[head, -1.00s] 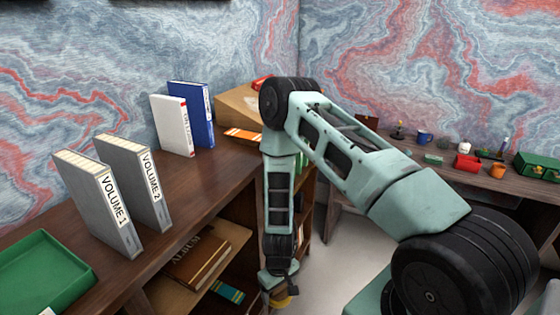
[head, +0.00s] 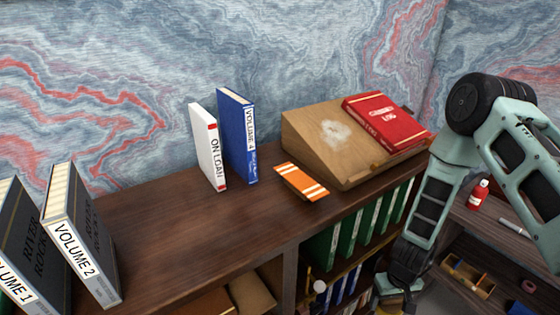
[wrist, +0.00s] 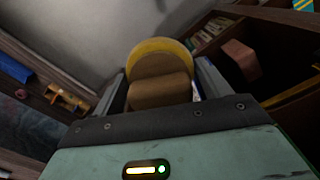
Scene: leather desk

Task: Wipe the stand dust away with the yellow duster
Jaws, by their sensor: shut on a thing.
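The wooden stand (head: 305,140) is a sloped lectern on top of the shelf unit, toward the back right in the head view. A pale patch of dust (head: 335,132) lies on the left part of its slope. My gripper (wrist: 160,92) is shut on the yellow duster (wrist: 160,48), which shows in the wrist view as a round yellow rim with a brown body between the fingers. In the head view a bit of the yellow duster (head: 398,286) shows low at the right, in front of the shelf and below the stand, apart from the dust.
A red log book (head: 388,120) lies on the right part of the stand. An orange striped thing (head: 300,182) lies before it. White (head: 208,148) and blue (head: 238,135) books stand to the left, with Volume 2 (head: 82,235) further left. The shelf top (head: 190,235) between is clear.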

